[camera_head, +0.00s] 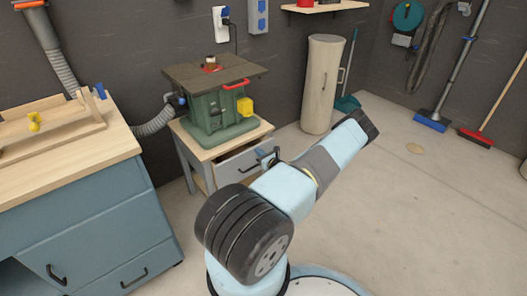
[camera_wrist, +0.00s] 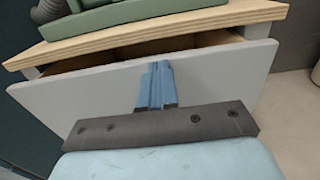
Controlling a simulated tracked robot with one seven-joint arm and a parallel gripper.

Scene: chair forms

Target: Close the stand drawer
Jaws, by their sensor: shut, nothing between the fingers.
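The stand (camera_head: 189,158) is a small wooden-topped table under a green machine. Its light grey drawer (camera_head: 232,168) is partly open in the head view. In the wrist view the drawer front (camera_wrist: 215,75) spans the picture, and a dark gap with the drawer's inside (camera_wrist: 130,50) shows between it and the wooden top (camera_wrist: 190,22). My gripper (camera_wrist: 156,66) is shut and empty, its blue fingers before the middle of the drawer front. I cannot tell whether they touch it. My arm hides part of the drawer in the head view, and no handle shows in the wrist view.
The green machine (camera_head: 217,113) stands on the stand, with a grey hose on its left. A blue workbench (camera_head: 100,230) stands at the left. A beige cylinder (camera_head: 321,85) is behind on the right.

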